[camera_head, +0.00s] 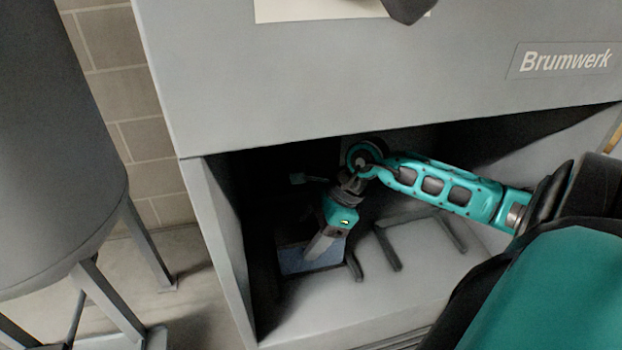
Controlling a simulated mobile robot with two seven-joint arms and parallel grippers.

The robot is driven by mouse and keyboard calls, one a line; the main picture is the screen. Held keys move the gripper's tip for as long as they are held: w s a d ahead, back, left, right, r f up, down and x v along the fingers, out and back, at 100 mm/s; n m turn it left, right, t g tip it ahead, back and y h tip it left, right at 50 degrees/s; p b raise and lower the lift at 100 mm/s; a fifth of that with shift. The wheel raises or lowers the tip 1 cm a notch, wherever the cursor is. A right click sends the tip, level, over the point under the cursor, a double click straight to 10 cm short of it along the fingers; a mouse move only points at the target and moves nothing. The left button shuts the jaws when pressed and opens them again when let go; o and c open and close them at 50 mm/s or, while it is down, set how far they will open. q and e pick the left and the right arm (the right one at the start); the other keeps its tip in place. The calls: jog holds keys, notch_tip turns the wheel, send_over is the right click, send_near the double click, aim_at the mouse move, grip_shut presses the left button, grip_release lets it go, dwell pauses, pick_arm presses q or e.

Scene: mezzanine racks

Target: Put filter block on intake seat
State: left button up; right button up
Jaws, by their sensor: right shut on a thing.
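My right gripper (320,246) reaches down into the open bay of the grey cabinet (350,80). It is shut on a flat blue-grey block (297,262), which I take to be the filter block, low at the left of the bay. The gripper hides part of the block. I cannot tell whether the block touches the bay floor. Just right of it are dark raised bars (388,250) on the pale bay floor, which look like the intake seat. My left gripper is not in view.
The cabinet's left side wall (222,240) is close to the block, and its front panel overhangs the bay. A grey tank on legs (60,150) stands at the left. Pale bay floor (400,290) is clear in front of the bars.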

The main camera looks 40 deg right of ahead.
jog(key=shift+f, duration=0.1)
jog(key=o, duration=1.1)
jog(key=shift+r, duration=0.25)
jog(key=p+v, duration=0.2)
jog(key=v, duration=0.5)
jog(key=shift+s+d+r, duration=0.1)
jog(key=shift+d+r, duration=0.05)
jog(key=shift+d, duration=0.05)
